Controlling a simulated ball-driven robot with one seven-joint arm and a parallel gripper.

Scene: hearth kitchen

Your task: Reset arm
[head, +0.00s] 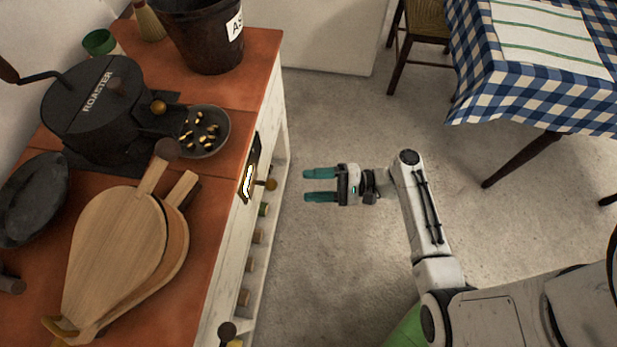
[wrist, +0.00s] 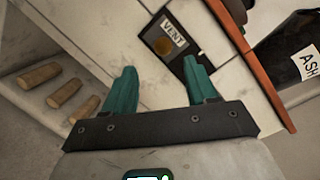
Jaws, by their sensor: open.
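My gripper (head: 320,185) hangs over the bare floor, just right of the counter's white front in the head view. Its two teal fingers are apart with nothing between them, and they point left toward the counter. In the wrist view my gripper (wrist: 162,85) faces the white cabinet front, where a dark plate with a VENT label (wrist: 175,35) lies ahead of the fingers. My arm reaches in from the lower right and is bent at the elbow.
The counter (head: 215,215) holds a black roaster (head: 85,105), wooden bellows (head: 115,245) and an ash bucket (head: 205,35). A knob (head: 270,184) juts from its front. A table with a checked cloth (head: 485,75) and a chair (head: 425,25) stand at upper right. The floor between is clear.

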